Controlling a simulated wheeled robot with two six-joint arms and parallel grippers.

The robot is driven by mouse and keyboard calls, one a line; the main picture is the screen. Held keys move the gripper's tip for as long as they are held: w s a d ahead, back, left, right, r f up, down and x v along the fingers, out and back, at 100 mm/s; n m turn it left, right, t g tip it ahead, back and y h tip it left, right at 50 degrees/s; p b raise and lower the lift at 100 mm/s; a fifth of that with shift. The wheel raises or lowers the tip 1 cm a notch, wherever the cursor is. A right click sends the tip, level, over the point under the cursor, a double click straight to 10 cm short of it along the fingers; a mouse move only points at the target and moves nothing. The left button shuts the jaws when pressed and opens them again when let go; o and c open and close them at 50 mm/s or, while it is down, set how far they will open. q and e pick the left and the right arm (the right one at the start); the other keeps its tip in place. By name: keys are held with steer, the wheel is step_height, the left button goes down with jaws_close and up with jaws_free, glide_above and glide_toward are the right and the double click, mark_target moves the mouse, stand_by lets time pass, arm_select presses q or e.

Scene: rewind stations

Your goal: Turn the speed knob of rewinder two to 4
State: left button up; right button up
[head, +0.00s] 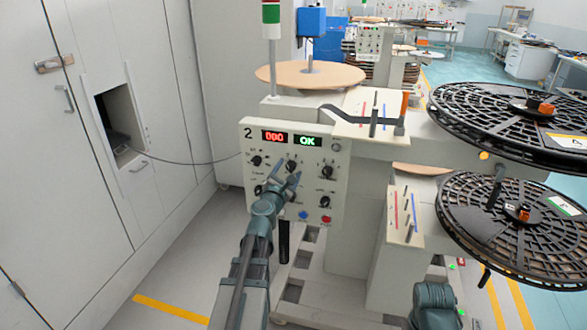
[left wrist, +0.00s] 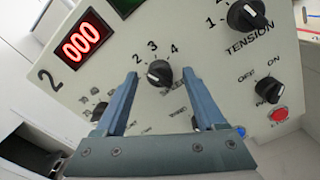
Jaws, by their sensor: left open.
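Rewinder two's control panel (head: 340,160) bears a "2", a red 000 display (head: 274,137) and a green OK display (head: 310,141). The speed knob (head: 291,166) is the middle knob of the upper row. In the left wrist view, the black speed knob (left wrist: 159,73) has 2, 3 and 4 printed above it. My left gripper (head: 285,180) is open at the panel. Its fingers (left wrist: 160,88) stand on either side of the speed knob, with small gaps showing. My right gripper is not in view.
The tension knob (left wrist: 246,15) and an off/on knob (left wrist: 268,90) are to the right. A red button (head: 326,219) and blue button (head: 303,215) sit low on the panel. Large black reels (head: 515,215) stand at right, pale cabinets (head: 90,220) at left.

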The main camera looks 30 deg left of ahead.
arm_select(q)
steer(key=shift+w+a, duration=0.1)
steer(key=shift+w, duration=0.35)
jaws_close()
